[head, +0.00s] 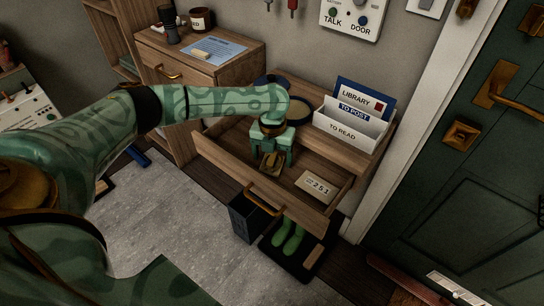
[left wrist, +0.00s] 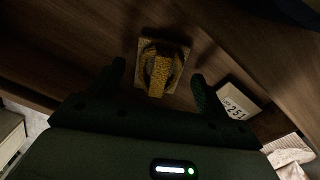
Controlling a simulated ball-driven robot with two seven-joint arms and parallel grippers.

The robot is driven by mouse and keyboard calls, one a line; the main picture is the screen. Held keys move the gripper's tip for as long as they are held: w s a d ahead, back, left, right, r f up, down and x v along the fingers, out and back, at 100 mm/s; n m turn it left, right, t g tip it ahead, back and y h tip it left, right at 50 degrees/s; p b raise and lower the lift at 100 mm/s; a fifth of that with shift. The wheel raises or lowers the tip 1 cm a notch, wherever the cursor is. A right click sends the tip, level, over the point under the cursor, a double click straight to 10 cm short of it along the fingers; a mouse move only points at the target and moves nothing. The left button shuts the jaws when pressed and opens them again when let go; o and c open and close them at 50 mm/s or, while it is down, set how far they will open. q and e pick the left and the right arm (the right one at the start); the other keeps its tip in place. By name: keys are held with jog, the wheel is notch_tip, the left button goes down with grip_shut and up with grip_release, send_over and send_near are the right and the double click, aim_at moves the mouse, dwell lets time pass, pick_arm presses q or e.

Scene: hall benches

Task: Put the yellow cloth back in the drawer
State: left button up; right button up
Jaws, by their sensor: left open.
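The yellow cloth (left wrist: 160,72) looks folded or bunched and lies on the floor of the open wooden drawer (head: 222,156). In the head view the cloth (head: 269,165) shows just below my left gripper (head: 277,150). My left gripper is open and points down into the drawer. In the left wrist view its two fingers stand apart on either side of the cloth, and nothing shows clamped between them. I cannot tell whether the fingers touch the cloth. My right gripper is in neither view.
A card marked 251 (head: 316,186) lies at the right of the drawer. A white letter holder (head: 347,125) stands on the bench top behind. Green boots (head: 288,238) on a dark mat and a dark bin (head: 247,217) stand below the drawer. A green door (head: 455,165) is at right.

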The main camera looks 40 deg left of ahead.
aim_at(273, 158)
pick_arm(q)
notch_tip(273, 158, up, 11)
jog(key=p, duration=0.4)
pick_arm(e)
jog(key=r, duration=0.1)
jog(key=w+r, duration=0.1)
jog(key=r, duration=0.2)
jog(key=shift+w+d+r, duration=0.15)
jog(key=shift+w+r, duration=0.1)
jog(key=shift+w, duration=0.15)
